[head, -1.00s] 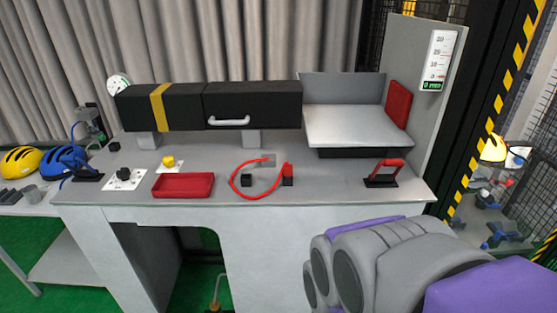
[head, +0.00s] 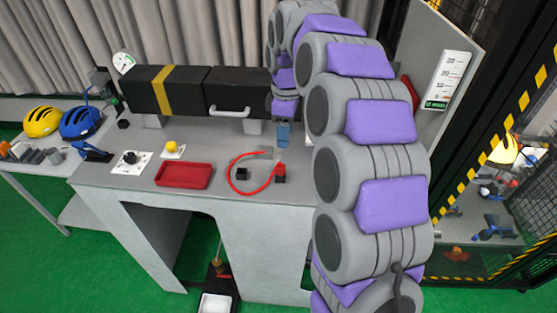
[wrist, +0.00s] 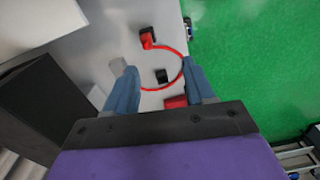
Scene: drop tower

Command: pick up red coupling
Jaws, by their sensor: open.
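The red coupling (head: 280,167) sits on a small black holder on the grey workbench, at the right end of a curved red hose (head: 236,186). In the wrist view the red coupling (wrist: 147,42) is near the top, ahead of my fingertips and apart from them. My gripper (head: 284,134) is above the bench, behind and above the coupling in the head view. In the wrist view my gripper (wrist: 160,70) shows two blue fingers spread apart with nothing held; the hose loop and a small black block (wrist: 162,76) appear between them.
A long black housing (head: 235,92) stands at the back of the bench (head: 130,179). A red tray (head: 184,176) and a yellow button (head: 172,147) lie left of the hose. My arm hides the bench's right part.

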